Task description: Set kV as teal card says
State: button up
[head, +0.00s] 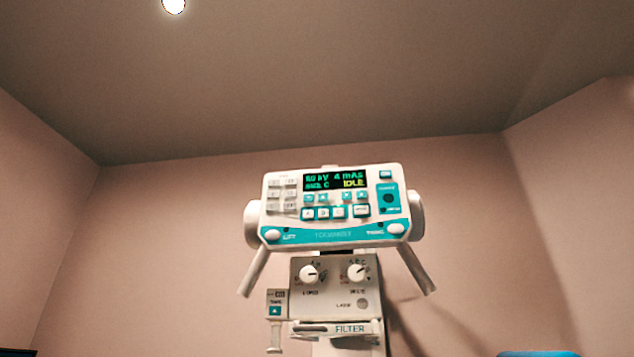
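A white and teal X-ray control head (335,236) faces me in the middle of the head view. Its dark display (335,180) shows a kV value in green that I cannot read surely, "4 mAs", and "IDLE" in yellow. Under the display are two small pairs of teal-edged buttons (355,196) and a row of larger buttons (324,213). Their small labels are too blurred to read. I make out no teal card with a kV value. My gripper is not in view.
Below the head are a panel with two white knobs (309,273), a slot marked FILTER (350,329) and a small tape box (276,304). Slanted handles (254,272) flank it. A blue object (540,354) edges in at bottom right. Walls and ceiling are bare apart from a lamp (174,5).

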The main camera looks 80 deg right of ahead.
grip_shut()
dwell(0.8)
